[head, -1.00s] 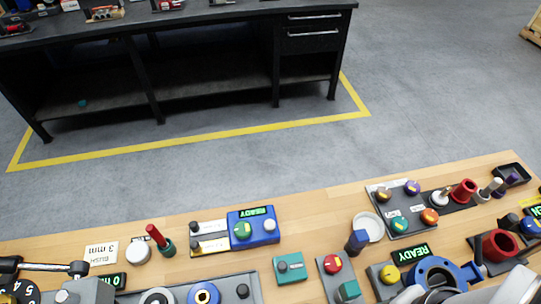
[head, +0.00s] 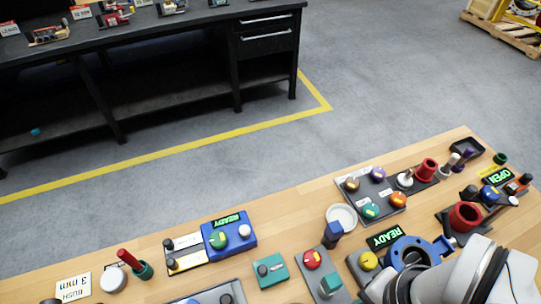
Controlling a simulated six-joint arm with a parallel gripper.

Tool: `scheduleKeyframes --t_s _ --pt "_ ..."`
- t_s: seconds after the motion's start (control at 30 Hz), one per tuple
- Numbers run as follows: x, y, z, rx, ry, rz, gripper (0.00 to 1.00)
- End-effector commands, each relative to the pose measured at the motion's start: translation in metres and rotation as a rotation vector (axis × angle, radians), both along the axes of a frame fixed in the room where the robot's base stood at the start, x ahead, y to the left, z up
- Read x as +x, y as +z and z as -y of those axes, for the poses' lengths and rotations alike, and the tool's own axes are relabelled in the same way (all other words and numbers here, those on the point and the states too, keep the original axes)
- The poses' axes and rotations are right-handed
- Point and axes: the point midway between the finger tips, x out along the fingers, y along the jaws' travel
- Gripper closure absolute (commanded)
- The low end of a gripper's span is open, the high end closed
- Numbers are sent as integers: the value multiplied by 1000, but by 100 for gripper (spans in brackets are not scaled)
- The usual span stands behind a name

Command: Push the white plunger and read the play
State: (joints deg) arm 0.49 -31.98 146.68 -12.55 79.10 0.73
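Several pale parts could be the white plunger, and I cannot tell which is meant. A white round cap (head: 113,279) sits beside the "BUSH 3 mm" card at the lower left. A white knob (head: 244,231) stands next to a green knob (head: 218,240) on a blue box (head: 232,246), whose display reads READY. A white-topped pin (head: 405,179) stands at the right. My white and grey arm covers the lower right, in front of a blue ring-shaped body (head: 440,248). My gripper's fingertips do not show.
A red button (head: 312,258), a yellow button (head: 368,260) with a READY display (head: 385,237), and a white dish (head: 342,215) stand mid-bench. A red cup (head: 465,215) and a display reading OPEN (head: 498,177) are at the right. Bare wood (head: 290,210) lies along the far edge.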

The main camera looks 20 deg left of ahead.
Motion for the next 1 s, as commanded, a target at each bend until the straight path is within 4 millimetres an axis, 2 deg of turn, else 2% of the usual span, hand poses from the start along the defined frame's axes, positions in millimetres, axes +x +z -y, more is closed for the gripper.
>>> scheduleKeyframes --t_s 0.03,0.1,0.13,1.0 --pt "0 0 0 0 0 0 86" --pt "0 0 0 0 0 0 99" --pt "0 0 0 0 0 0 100" --pt "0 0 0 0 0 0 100"
